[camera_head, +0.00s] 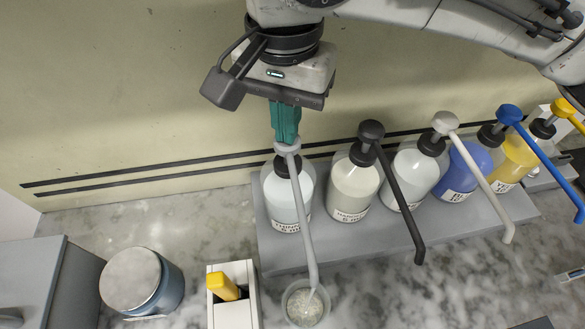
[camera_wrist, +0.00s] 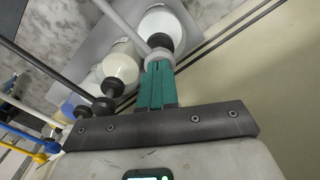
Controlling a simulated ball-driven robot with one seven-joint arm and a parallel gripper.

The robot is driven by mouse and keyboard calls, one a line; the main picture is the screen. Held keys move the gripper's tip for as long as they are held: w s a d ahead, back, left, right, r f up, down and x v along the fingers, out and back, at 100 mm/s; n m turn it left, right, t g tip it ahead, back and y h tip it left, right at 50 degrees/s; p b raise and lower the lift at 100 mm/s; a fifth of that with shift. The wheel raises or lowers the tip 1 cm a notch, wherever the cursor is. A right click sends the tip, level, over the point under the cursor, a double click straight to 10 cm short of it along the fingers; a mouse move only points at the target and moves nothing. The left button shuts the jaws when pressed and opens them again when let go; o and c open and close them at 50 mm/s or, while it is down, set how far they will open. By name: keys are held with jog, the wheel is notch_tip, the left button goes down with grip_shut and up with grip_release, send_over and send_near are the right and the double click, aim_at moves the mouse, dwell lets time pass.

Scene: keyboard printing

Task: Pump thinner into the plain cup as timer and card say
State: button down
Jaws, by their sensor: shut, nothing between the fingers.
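The leftmost pump bottle (camera_head: 286,203) is pale with a black collar, a light grey pump head and a long spout. Its label seems to read thinner, but the print is small. My gripper (camera_head: 286,141) is shut, its green fingers pointing down onto that pump head. In the wrist view the fingertips (camera_wrist: 159,66) meet the grey pump head (camera_wrist: 158,54). A small clear cup (camera_head: 305,304) stands under the spout's end. A thin pale streak shows between spout and cup; I cannot tell whether it is liquid. No timer or card is readable.
A grey stand (camera_head: 275,256) holds the bottles. A dark-spouted bottle (camera_head: 352,190) is beside the first, with white, blue and yellow ones further right. A lidded jar (camera_head: 134,280) and a white holder (camera_head: 234,314) with a yellow-topped item (camera_head: 223,287) stand at front left.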

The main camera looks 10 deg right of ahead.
jog(key=shift+f+b, duration=0.3)
jog(key=shift+f, duration=0.5)
jog(key=shift+r+p, duration=1.3)
jog(key=shift+p, duration=0.1)
jog(key=shift+f, duration=0.1)
jog(key=shift+f+b, duration=0.75)
jog(key=shift+f, duration=0.45)
jog(key=shift+r+p, duration=1.25)
jog(key=shift+p, duration=0.1)
notch_tip(320, 180, up, 5)
jog(key=p, duration=0.5)
jog(key=shift+r+p, duration=0.15)
jog(key=shift+p, duration=0.2)
jog(key=shift+r, duration=0.85)
